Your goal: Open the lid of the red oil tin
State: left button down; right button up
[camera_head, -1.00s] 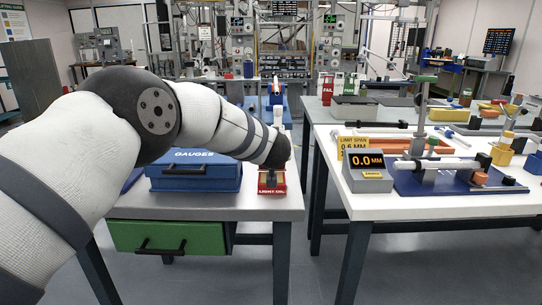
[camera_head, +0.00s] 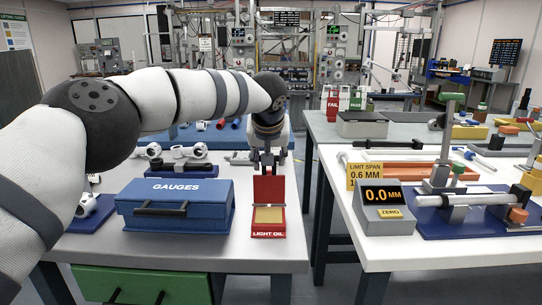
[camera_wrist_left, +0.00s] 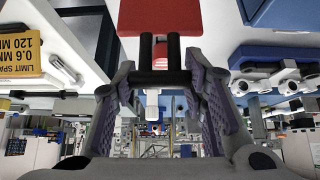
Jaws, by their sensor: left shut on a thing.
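The red oil tin (camera_head: 268,232), labelled LIGHT OIL, stands on the near white table, right of the blue GAUGES case. Its red lid (camera_head: 268,190) stands upright at the back edge, and a tan-yellow area shows inside the tin. My left gripper (camera_head: 268,163) is just above and behind the raised lid. In the left wrist view, it is shut on the dark handle (camera_wrist_left: 160,77), which lies crosswise between its fingers. Two dark posts run from the handle to the red lid (camera_wrist_left: 160,18). My right gripper is not in view.
The blue GAUGES case (camera_head: 175,205) sits close to the tin's left. Metal parts (camera_head: 185,150) lie behind it. A gap separates this table from the right-hand table, which holds a 0.0 MM readout (camera_head: 385,207) and a blue fixture (camera_head: 475,220).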

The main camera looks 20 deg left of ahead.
pick_arm(q)
jog(key=shift+w+a+f, duration=0.1)
jog(key=shift+w+f, duration=0.1)
jog(key=shift+w, duration=0.1)
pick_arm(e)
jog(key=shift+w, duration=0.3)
pick_arm(q)
jog(key=c, duration=1.4)
grip_release()
jog(key=o, duration=0.4)
jog(key=shift+w, duration=0.1)
jog(key=shift+o, duration=0.2)
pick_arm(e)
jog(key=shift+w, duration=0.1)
pick_arm(q)
jog(key=v, duration=1.2)
